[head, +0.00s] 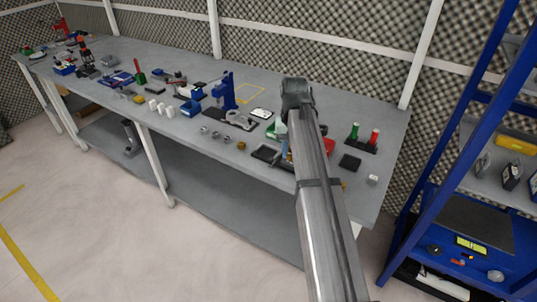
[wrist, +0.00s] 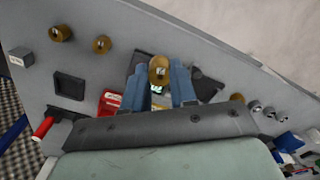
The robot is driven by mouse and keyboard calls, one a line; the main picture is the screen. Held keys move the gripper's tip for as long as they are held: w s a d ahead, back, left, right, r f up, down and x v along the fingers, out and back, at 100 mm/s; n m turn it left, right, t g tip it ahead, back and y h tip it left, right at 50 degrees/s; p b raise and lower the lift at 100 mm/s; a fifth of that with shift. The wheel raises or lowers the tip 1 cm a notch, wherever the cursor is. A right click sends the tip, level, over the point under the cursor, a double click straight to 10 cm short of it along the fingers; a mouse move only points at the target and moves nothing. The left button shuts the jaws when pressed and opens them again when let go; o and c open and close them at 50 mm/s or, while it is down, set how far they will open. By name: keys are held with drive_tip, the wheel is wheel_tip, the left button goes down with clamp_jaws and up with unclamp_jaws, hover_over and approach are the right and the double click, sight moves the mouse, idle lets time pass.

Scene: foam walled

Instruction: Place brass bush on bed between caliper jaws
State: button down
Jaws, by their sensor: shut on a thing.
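In the wrist view the brass bush (wrist: 158,68) sits between the tips of my gripper's blue fingers (wrist: 160,82), and my gripper is shut on it. Below it lies a dark flat object with a small lit greenish display (wrist: 157,88), partly hidden by the fingers and the bush. I cannot clearly make out the caliper jaws or the bed between them, nor how far above them the bush is. In the head view my arm hides most of the gripper; a bit of blue finger (head: 285,146) shows beside a dark tray (head: 264,153).
Two other brass bushes (wrist: 60,33) (wrist: 102,44) lie near the bench edge, and another brass piece (wrist: 237,98) stands by several grey nuts. A black square tray (head: 349,162), a rack with green and red cylinders (head: 361,148) and a pale block (head: 373,180) stand right of my arm.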

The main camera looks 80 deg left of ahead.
drive_tip(key=s+a, duration=0.1)
drive_tip(key=a, duration=0.1)
drive_tip(key=s+a, duration=0.3)
drive_tip(key=a, duration=0.1)
drive_tip(key=shift+s+a+r, duration=0.2)
drive_tip(key=shift+a+r, duration=0.05)
drive_tip(key=m, duration=0.2)
hover_over(267, 155)
drive_tip(key=shift+m, duration=0.7)
drive_tip(key=shift+a+f, duration=0.1)
drive_tip(key=shift+f, duration=4.5)
drive_tip(key=c, duration=1.3)
unclamp_jaws()
drive_tip(key=shift+f, duration=0.15)
drive_tip(key=shift+c, duration=0.2)
drive_tip(key=shift+o, duration=0.8)
